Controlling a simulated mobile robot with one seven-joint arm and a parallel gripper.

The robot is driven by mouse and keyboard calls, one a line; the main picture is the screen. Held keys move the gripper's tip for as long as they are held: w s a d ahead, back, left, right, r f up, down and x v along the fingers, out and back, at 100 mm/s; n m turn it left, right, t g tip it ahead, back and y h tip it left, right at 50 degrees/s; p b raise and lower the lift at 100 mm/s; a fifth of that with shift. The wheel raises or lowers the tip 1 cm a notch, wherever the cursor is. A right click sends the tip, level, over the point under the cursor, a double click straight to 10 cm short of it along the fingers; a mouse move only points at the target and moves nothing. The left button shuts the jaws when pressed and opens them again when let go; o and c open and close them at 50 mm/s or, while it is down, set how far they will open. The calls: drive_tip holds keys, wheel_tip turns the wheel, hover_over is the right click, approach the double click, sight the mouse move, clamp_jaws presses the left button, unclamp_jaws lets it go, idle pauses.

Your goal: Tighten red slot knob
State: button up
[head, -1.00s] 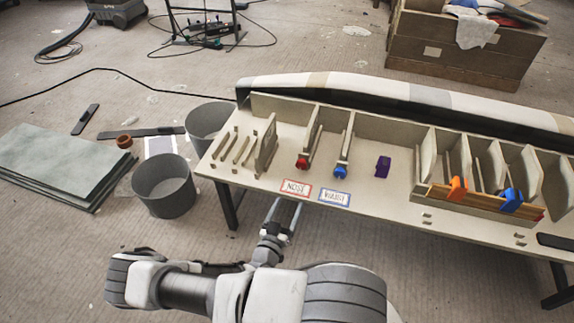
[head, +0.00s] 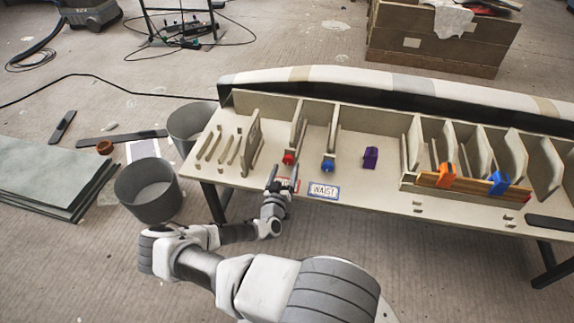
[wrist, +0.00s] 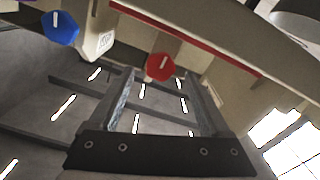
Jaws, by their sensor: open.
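The red slot knob (head: 289,158) sits at the front end of a narrow upright slot on the bench. In the wrist view the red knob (wrist: 160,67) shows its round face with a pale slot mark, ahead of the fingers and between their tips. My gripper (head: 282,178) is just in front of the red knob, over the bench's front edge. In the wrist view my gripper (wrist: 162,88) is open and empty, a finger on each side. The blue knob (head: 328,165) is to the right; it also shows at upper left in the wrist view (wrist: 60,27).
The WAIST label (head: 323,191) lies right of my gripper, which mostly covers the red-edged label. A purple block (head: 371,157) and orange (head: 446,175) and blue (head: 498,182) clamps are farther right. Upright dividers stand behind. Grey buckets (head: 148,190) stand left of the bench (head: 390,205).

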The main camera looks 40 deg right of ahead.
sight(288, 162)
drive_tip(key=shift+x, duration=1.65)
clamp_jaws()
